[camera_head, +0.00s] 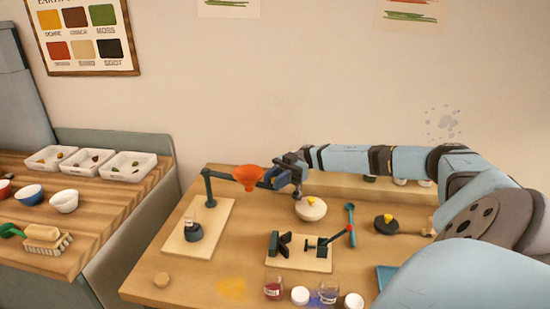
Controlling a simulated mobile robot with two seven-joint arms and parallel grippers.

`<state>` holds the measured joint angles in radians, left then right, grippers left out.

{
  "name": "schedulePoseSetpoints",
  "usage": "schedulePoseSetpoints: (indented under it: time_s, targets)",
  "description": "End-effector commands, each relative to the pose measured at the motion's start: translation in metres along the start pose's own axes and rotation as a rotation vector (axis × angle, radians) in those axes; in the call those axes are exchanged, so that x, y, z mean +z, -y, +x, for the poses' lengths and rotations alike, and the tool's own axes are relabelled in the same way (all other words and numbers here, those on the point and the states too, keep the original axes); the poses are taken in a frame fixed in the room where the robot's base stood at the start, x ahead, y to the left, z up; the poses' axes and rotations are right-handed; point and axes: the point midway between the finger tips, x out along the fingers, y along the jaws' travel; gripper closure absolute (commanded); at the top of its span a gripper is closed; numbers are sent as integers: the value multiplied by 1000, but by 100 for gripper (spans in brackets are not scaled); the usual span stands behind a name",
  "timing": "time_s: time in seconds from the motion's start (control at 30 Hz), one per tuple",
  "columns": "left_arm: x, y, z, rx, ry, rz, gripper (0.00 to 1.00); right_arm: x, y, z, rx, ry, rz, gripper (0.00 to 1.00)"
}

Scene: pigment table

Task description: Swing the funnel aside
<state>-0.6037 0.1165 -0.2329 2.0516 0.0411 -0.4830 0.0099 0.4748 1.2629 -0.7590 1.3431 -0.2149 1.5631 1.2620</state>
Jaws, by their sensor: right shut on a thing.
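The orange funnel (247,177) is upright on a dark green swing arm, left of the picture's middle. The arm comes from a post (208,188) on a pale wooden board (222,221). A small dark-based glass bottle (194,232) stands on this board, left of and below the funnel, so the funnel is not over it. My right gripper (268,179) reaches in from the right and is shut at the funnel's right side. The exact contact at its fingertips is too small to see. My left gripper is not in view.
Jars (273,289) and spilled yellow pigment (232,287) are at the front. White trays (129,165) stand on the left counter.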

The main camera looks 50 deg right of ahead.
Motion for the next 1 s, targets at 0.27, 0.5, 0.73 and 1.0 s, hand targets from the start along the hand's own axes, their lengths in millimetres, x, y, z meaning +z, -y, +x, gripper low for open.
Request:
schedulePoseSetpoints:
  time_s: [0.27,0.5,0.73,1.0]
  targets:
    - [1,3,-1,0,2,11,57,-1,-1,-2,5,1,-3,68]
    - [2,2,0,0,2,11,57,0,-1,-12,7,2,-2,68]
    - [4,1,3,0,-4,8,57,0,-1,-51,8,2,-3,68]
    - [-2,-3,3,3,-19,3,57,-1,-1,-77,7,0,-3,68]
